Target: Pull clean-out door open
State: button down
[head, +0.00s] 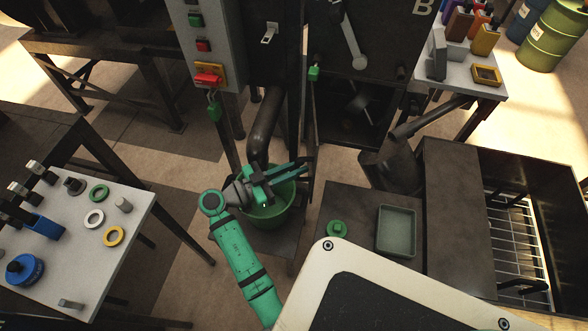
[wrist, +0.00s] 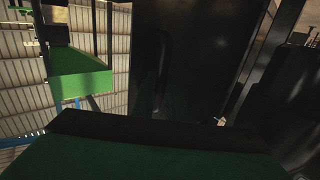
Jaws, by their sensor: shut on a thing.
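The clean-out door (head: 313,135) is a dark panel seen almost edge-on in the head view. It stands swung out from the left side of the dark opening (head: 358,108) in the press body. My green gripper (head: 303,170) is at the left face of the door, low down, with its fingers pointing right. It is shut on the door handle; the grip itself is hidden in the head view. In the wrist view the dark door panel (wrist: 190,60) fills the middle, with a long dark handle on it (wrist: 163,65).
A green bucket (head: 268,208) stands below my gripper, under a dark pipe (head: 265,125). A low bench with a grey-green tray (head: 397,231) and a green knob (head: 337,229) is at right. A table (head: 75,255) with rings and parts stands at left.

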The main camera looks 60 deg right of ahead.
jog(key=shift+w+d, duration=0.15)
jog(key=shift+d, duration=0.05)
jog(key=c, duration=1.8)
grip_release()
jog(key=shift+o, duration=0.2)
jog(key=v, duration=1.1)
jog(key=shift+f, duration=0.1)
